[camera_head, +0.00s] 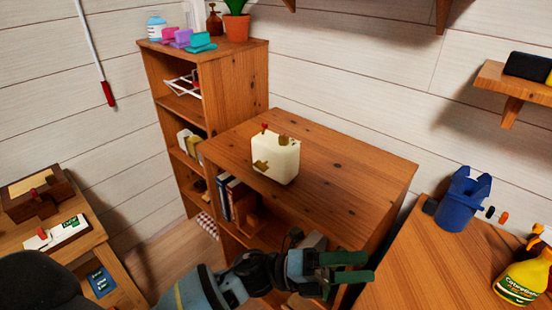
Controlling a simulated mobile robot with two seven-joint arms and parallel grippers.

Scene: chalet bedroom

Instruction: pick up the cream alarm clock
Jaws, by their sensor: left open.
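The cream alarm clock (282,160) is a block-shaped cream object with gold-brown parts and a small red part on top. It stands upright on the wooden cabinet top (350,170), left of its middle. My left gripper (366,267) has green fingers and is open, with nothing seen between them. It is in front of the cabinet, below and to the right of the clock, pointing right and well apart from it. My right gripper is not in view.
A taller bookcase (240,75) stands at the cabinet's left, with a potted plant (236,25) and small items on top. Books (236,195) fill part of the cabinet's shelf. At right, a table (420,270) holds a blue container (462,200) and yellow bottle (522,278). The cabinet top is otherwise clear.

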